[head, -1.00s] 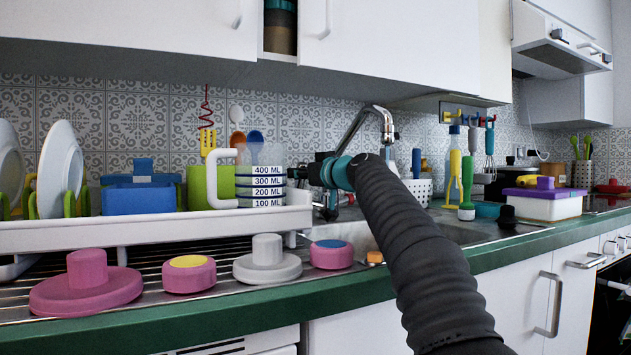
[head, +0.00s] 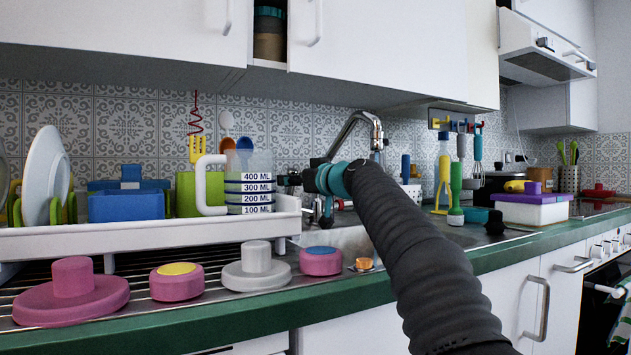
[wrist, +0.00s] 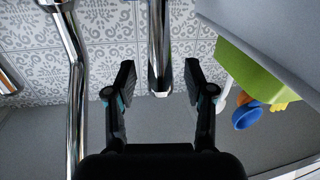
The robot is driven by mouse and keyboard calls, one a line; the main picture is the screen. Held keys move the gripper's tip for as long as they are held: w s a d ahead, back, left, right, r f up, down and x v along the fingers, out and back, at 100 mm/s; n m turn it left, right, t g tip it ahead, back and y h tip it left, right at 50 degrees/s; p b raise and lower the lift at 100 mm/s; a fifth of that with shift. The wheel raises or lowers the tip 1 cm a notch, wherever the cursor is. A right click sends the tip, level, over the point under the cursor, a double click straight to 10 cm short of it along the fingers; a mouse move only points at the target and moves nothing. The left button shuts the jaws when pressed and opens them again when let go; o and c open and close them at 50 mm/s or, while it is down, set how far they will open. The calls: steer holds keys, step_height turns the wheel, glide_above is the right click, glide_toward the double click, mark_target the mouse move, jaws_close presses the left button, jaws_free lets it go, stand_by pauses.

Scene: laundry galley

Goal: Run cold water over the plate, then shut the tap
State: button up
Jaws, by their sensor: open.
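The chrome tap (head: 360,122) arches over the sink, against the tiled wall. In the wrist view, a long curved chrome pipe (wrist: 76,80) passes left of my gripper (wrist: 158,82). A second chrome bar (wrist: 159,45), which looks like the tap's lever, comes down between my open fingers, with gaps on both sides. In the head view, my gripper (head: 310,188) is at the tap's base, partly hidden by my arm. White plates (head: 47,172) stand upright in the rack at left. The sink's inside is mostly hidden, so I cannot see a plate there. No running water is visible.
The white dish rack (head: 110,236) holds a measuring jug (head: 248,185) close left of my gripper. Several pink and grey round pieces (head: 178,283) line the drainer. Utensils and a white box (head: 530,211) stand to the right. Wall cupboards (head: 380,45) hang above.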

steer(key=v, duration=1)
steer(key=shift+d, duration=0.15)
